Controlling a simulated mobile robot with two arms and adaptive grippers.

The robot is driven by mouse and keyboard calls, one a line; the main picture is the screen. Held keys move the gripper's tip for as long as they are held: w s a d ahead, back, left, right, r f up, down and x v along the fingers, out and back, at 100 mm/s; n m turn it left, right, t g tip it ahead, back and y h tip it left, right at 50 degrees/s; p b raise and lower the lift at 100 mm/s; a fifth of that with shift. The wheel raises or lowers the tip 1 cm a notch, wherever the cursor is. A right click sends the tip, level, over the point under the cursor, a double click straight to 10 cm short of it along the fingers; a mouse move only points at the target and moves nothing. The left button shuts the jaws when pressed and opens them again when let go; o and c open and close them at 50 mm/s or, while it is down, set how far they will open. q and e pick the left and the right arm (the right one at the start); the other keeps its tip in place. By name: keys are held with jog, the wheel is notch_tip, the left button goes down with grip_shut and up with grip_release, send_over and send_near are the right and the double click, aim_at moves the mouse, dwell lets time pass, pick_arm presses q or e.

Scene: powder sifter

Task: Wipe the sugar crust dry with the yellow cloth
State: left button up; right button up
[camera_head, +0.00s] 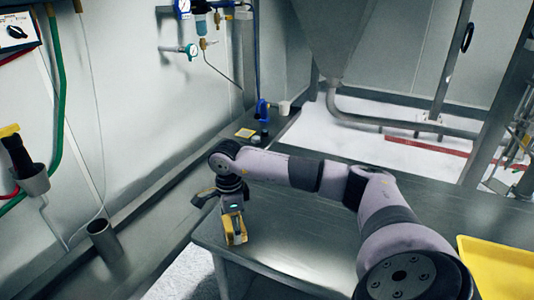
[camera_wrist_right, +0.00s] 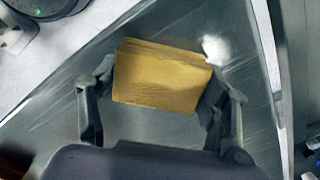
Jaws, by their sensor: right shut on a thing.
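My right gripper (camera_head: 234,228) is low over the left front corner of the metal table (camera_head: 300,245). In the right wrist view my right gripper (camera_wrist_right: 160,92) is shut on the yellow cloth (camera_wrist_right: 165,65), a folded pad with a finger at each side. In the head view the cloth (camera_head: 237,239) is a small yellow shape at the table top; I cannot tell if it touches. A small white patch (camera_wrist_right: 216,48), perhaps the sugar crust, lies on the metal just beyond the cloth's upper right corner, partly hidden by it. My left gripper is out of view.
A yellow tray (camera_head: 495,270) is at the right front. A metal cup (camera_head: 102,240) stands on the left ledge. The middle of the table is clear.

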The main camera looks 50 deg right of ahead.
jog(key=r, duration=0.1)
jog(key=r+p, duration=0.1)
jog(key=r, duration=0.1)
jog(key=shift+s+a, duration=0.1)
jog(key=shift+a, duration=0.3)
jog(key=shift+d+r+p, duration=0.3)
jog(key=shift+r+p, duration=0.35)
jog(key=shift+p, duration=0.05)
notch_tip(320, 180, up, 2)
jog(key=shift+a+r+p, duration=0.15)
jog(key=shift+r+p, duration=0.05)
jog(key=shift+p, duration=0.5)
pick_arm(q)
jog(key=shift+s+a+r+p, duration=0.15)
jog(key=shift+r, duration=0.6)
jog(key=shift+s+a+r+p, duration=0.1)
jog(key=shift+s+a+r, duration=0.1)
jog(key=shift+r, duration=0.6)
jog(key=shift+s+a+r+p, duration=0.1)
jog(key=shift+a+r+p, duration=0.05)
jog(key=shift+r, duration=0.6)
pick_arm(e)
jog(key=shift+r, duration=0.7)
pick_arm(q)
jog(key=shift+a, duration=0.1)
